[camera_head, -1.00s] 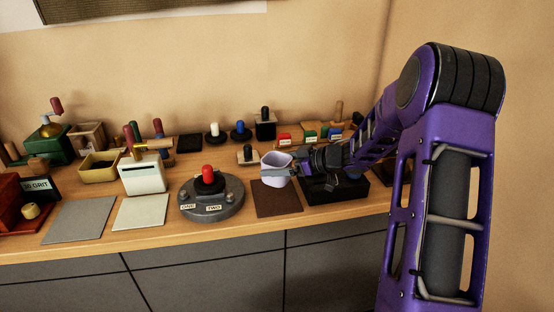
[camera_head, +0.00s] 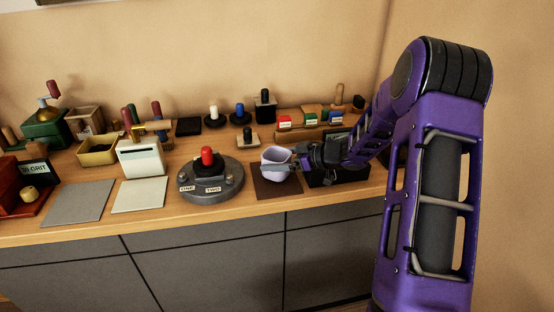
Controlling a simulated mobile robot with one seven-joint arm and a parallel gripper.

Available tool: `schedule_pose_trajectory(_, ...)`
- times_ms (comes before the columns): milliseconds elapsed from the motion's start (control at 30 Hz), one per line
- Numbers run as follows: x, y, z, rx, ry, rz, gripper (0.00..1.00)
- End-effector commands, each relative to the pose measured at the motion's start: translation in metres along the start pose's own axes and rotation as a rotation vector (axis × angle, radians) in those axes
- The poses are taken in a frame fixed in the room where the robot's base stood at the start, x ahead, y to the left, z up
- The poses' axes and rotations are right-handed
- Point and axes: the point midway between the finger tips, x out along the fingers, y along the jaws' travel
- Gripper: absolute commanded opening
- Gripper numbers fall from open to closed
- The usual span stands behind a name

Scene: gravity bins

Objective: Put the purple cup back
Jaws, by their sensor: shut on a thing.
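My gripper (camera_head: 285,168) reaches in from the right and is shut on the cup's near right side. The cup is over or just above a dark brown mat (camera_head: 277,187); I cannot tell whether it touches the mat. The fingers hide part of the cup's lower right side.
A grey round base with a red knob (camera_head: 207,155) stands close left of the mat. A small block with a black knob (camera_head: 247,138) is behind the cup. Pale (camera_head: 140,194) and grey mats (camera_head: 78,203) lie left.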

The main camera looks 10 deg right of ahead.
Motion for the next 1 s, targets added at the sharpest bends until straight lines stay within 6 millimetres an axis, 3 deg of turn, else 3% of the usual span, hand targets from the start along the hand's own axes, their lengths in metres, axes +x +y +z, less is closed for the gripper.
schedule_pose_trajectory(700, 0.0042, 0.0001, 0.0096, 0.0, 0.001, 0.0, 0.31)
schedule_pose_trajectory(733, 0.0041, 0.0001, 0.0092, 0.0, 0.001, 0.0, 0.97)
schedule_pose_trajectory(1000, 0.004, 0.0, 0.0096, 0.001, 0.0, 0.0, 1.0)
